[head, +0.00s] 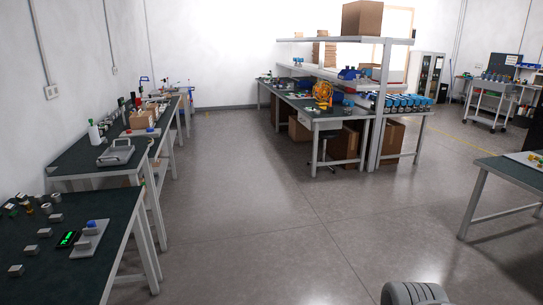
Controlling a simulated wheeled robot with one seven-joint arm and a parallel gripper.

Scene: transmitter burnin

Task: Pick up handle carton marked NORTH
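No carton with a readable NORTH mark shows in the head view; everything is too far away to read lettering. Several brown cartons are visible. A large one (362,18) sits on the top shelf of the middle bench. A small tan one (143,119) stands on the left bench among other items. Another carton (394,142) is on the floor under the middle bench, partly hidden by its legs. I cannot tell whether any of them has a handle. My gripper is not in view; a grey rounded part of my own body shows at the bottom edge.
A dark-topped bench (110,193) with small metal parts and a scale-like device stands near left. The middle bench (330,113) carries blue-topped parts. A stool (325,137) stands beside it. Another table (517,173) is at right. The grey floor (270,210) between is clear.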

